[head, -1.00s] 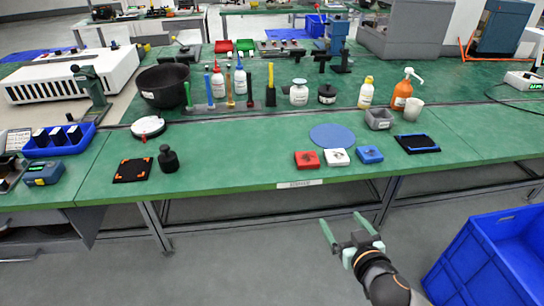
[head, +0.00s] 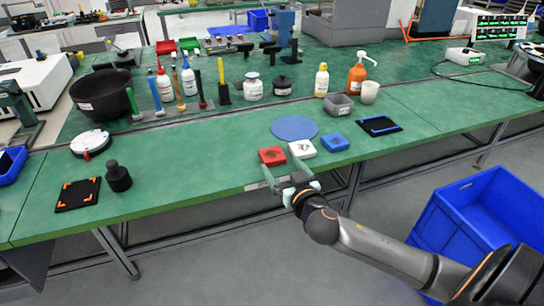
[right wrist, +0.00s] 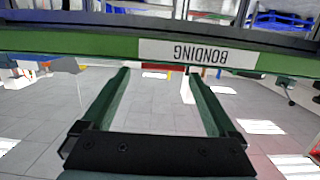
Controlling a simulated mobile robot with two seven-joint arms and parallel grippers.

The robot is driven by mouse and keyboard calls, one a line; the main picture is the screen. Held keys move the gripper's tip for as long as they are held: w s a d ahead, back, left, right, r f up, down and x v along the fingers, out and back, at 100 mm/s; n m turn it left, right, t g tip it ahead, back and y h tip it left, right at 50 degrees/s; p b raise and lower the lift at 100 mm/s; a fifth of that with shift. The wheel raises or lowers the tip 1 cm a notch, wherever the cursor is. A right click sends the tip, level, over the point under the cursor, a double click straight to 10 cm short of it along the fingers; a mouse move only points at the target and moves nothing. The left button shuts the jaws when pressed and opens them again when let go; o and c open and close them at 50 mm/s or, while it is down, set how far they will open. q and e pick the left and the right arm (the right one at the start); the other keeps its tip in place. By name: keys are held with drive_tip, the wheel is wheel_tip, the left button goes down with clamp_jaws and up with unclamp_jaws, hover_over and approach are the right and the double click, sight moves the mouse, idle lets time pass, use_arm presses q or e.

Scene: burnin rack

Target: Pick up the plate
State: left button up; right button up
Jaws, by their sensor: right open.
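A flat blue disc (head: 295,127) lies on the green bench (head: 200,150), behind the red block, white block and blue block. It is the most plate-like thing in view; I cannot tell whether it is the plate. My right gripper (head: 280,170) is open and empty at the bench's front edge, close to the red block (head: 272,156) and white block (head: 302,149). In the right wrist view its two green fingers (right wrist: 158,72) are apart, facing the bench edge with an upside-down "BONDING" label (right wrist: 198,52). My left gripper is not in view.
The blue block (head: 334,141) sits at right of the white one. A black pad with blue edging (head: 380,126), a grey bin (head: 338,106) and a white cup (head: 369,93) stand farther right. A large blue crate (head: 440,215) is on the floor.

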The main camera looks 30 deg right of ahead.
sight(276, 161)
drive_tip(key=shift+x, duration=2.65)
drive_tip(key=shift+a, duration=0.2)
drive_tip(key=c, duration=1.1)
